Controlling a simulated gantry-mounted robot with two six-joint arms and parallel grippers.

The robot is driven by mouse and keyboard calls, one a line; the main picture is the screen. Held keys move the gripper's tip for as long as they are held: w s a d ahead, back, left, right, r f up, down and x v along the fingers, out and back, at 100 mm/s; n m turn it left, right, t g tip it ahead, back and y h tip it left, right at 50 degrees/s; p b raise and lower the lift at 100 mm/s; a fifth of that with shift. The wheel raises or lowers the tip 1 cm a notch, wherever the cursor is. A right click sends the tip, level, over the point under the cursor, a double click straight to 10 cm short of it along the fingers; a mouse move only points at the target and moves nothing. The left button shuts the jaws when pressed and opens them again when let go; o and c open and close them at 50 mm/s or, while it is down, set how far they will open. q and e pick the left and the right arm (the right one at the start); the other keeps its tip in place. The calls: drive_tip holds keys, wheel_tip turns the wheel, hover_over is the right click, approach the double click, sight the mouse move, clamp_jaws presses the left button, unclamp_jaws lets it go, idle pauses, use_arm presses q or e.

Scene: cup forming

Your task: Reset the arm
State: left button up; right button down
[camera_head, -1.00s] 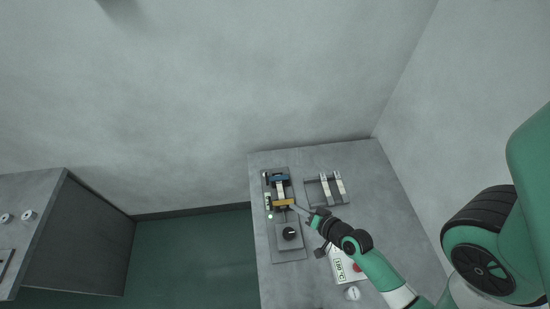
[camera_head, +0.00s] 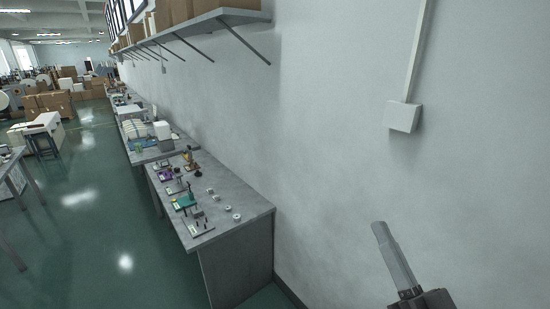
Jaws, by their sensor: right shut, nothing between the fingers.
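My right gripper (camera_head: 384,232) shows at the lower right of the head view. Its long grey fingers point up and to the left, shut together with nothing between them. It is in front of the bare wall, clear of the benches. Only the fingers and the dark gripper body show; the rest of the right arm is out of frame. My left gripper is not in view.
A grey bench (camera_head: 245,222) with small coloured fixtures and white round parts stands at the centre left. Further benches run back along the wall. A shelf (camera_head: 215,20) with boxes is above. A white wall box (camera_head: 403,117) is at the upper right. Green floor is open at left.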

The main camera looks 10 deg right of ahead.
drive_tip(key=s+a+r+n+t+y, duration=0.1)
drive_tip(key=s+a+r+n, duration=0.15)
drive_tip(key=r, duration=0.45)
drive_tip(key=s+a+r+n+t+y, duration=0.1)
drive_tip(key=s+a+r+t, duration=0.1)
drive_tip(key=s+r, duration=0.35)
drive_tip(key=s+a+r+n+t+y, duration=0.1)
drive_tip(key=a+r+n+y, duration=0.1)
drive_tip(key=r, duration=0.7)
wheel_tip(320, 180, up, 14)
drive_tip(key=d+h+p, duration=0.1)
drive_tip(key=h+p, duration=0.2)
drive_tip(key=p, duration=1.2)
drive_tip(key=shift+s+d+r, duration=0.15)
drive_tip(key=shift+d, duration=0.1)
